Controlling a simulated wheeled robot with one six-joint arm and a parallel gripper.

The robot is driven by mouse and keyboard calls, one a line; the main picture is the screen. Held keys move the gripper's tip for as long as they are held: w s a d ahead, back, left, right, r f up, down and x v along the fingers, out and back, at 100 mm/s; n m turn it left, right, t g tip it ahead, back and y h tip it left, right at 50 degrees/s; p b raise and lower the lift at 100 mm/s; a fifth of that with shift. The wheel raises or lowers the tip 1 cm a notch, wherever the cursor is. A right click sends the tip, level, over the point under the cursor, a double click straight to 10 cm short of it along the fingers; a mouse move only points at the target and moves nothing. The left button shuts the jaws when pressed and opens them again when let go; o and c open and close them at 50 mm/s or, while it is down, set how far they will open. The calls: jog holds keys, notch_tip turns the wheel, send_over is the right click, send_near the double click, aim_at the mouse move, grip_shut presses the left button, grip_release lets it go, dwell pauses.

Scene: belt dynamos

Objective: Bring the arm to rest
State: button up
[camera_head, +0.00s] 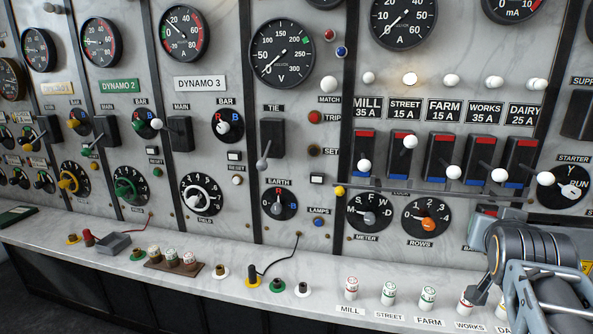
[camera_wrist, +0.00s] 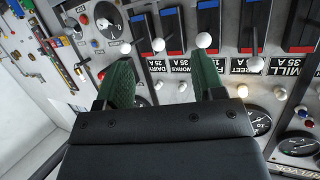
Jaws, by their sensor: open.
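My gripper (camera_wrist: 165,82) is open in the wrist view, with its two green fingers apart and nothing held between them. The fingers point towards the switch panel, which shows upside down there. The DAIRY and WORKS labels (camera_wrist: 168,67) show in the gap beyond the fingers. The distance from fingertips to panel is hard to tell, and I see no clear contact. In the head view my arm (camera_head: 535,255) stands at the lower right, in front of the panel and the shelf. The fingers cannot be made out clearly there.
A marble panel carries gauges, dials and a row of switches; the STREET knob (camera_head: 410,142) is up, the MILL knob (camera_head: 365,166) down. Labelled plugs, including FARM (camera_head: 428,296), stand on the shelf (camera_head: 215,262). A grey box (camera_head: 113,245) and wooden plug block (camera_head: 172,262) sit left.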

jog(key=s+a+f+n+g+y, duration=0.3)
jog(key=a+f, duration=0.6)
jog(key=f, duration=0.3)
jog(key=s+a+f+n+g+y+b, duration=0.1)
jog(key=s+a+f+n+g+y, duration=0.3)
jog(key=a+f, duration=0.6)
notch_tip(320, 180, down, 2)
jog(key=shift+s+a+f+g+y, duration=0.25)
jog(key=shift+g+y, duration=0.15)
jog(key=shift+g, duration=0.3)
jog(key=shift+d, duration=0.1)
